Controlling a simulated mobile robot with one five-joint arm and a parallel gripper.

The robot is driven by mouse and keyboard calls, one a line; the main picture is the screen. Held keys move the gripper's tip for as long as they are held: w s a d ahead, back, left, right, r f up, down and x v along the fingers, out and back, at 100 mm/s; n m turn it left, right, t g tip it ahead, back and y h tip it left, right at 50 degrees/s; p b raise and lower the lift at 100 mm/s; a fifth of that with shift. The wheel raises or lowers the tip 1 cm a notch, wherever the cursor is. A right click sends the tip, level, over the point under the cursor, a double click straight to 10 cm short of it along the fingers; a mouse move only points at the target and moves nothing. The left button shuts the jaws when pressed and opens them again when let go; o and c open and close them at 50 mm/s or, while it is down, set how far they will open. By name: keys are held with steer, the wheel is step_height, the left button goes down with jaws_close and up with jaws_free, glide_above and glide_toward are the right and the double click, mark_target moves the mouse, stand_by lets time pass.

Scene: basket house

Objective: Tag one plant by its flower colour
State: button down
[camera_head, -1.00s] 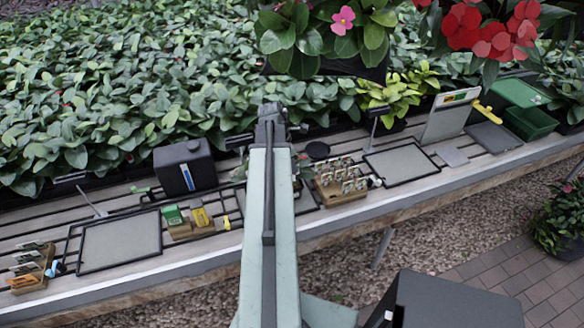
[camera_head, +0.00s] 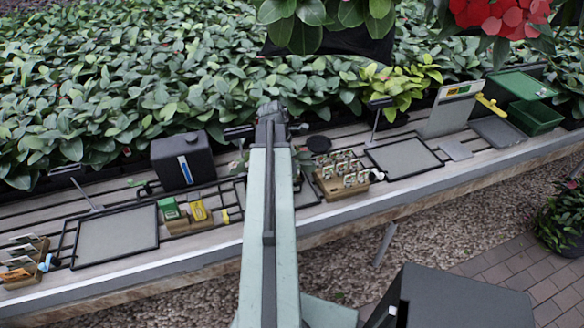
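Hanging over the bench at the top right is a plant with red flowers (camera_head: 500,17). Another hanging plant (camera_head: 318,22) at the top centre shows only leaves and a dark pot; no flower of it is in view. A wooden rack (camera_head: 342,178) with several small pale tags stands right of my arm. A second wooden rack (camera_head: 22,264) with tags in a few colours stands at the far left. My gripper (camera_head: 268,112) is at the far end of my arm over the bench; its fingers are too small and hidden to judge. Leaves show just behind my arm, mostly hidden.
A black box (camera_head: 184,161) and a block with green and yellow items (camera_head: 189,214) stand on the left. Framed grey trays lie left (camera_head: 118,237) and right (camera_head: 403,158). A sign board (camera_head: 451,110) and green bin (camera_head: 534,117) stand at the right. Dense foliage lines the back.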

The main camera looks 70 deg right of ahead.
step_height(320, 180, down, 4)
steer(key=b, duration=0.3)
steer(key=shift+r+b, duration=0.15)
steer(key=shift+b, duration=0.25)
steer(key=shift+r, duration=0.1)
steer(key=c, duration=1.6)
jaws_free()
steer(key=shift+o, duration=0.2)
steer(key=p+v, duration=0.7)
steer(key=shift+r+p, duration=0.35)
steer(key=shift+p, duration=0.05)
